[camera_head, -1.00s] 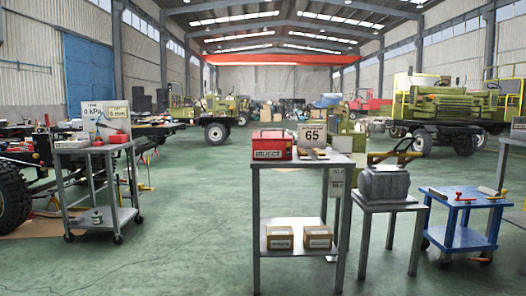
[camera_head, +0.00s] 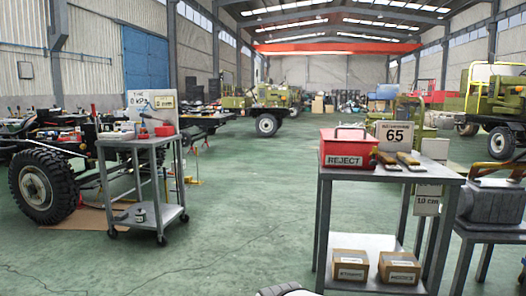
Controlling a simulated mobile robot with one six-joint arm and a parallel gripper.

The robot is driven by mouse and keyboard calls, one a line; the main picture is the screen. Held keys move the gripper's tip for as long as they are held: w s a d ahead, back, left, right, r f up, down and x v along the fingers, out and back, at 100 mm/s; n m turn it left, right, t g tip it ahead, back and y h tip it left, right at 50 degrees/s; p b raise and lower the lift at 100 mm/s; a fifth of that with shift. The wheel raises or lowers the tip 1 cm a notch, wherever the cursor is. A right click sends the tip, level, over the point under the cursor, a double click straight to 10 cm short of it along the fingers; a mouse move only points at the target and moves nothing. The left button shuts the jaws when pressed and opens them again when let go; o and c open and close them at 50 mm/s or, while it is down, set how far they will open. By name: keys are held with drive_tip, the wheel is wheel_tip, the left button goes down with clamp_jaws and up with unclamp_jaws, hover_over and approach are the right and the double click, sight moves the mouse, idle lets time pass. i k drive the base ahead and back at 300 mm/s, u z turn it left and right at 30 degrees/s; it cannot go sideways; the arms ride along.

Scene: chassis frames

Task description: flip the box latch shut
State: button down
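A dark grey ribbed box (camera_head: 490,205) sits on a small metal stand at the right edge, partly cut off by the frame. No latch can be made out on it. A red box marked REJECT (camera_head: 345,152) stands on the grey metal table (camera_head: 388,168); a thin dark handle shows on top, but no clear latch. Two cardboard boxes (camera_head: 350,267) (camera_head: 400,267) rest on that table's lower shelf. Which box has the latch, I cannot tell.
A grey cart (camera_head: 134,143) with a gauge board stands left, beside a wheeled chassis (camera_head: 42,185). Green floor (camera_head: 240,225) between cart and table is open. A dark rounded shape (camera_head: 285,289) shows at the bottom edge.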

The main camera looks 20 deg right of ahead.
sight(373, 162)
drive_tip(key=z, duration=0.25)
drive_tip(key=i, duration=0.95)
drive_tip(key=z, duration=0.7)
drive_tip(key=k, duration=0.9)
drive_tip(key=z, duration=0.15)
drive_tip(key=i, duration=0.9)
drive_tip(key=u, duration=0.1)
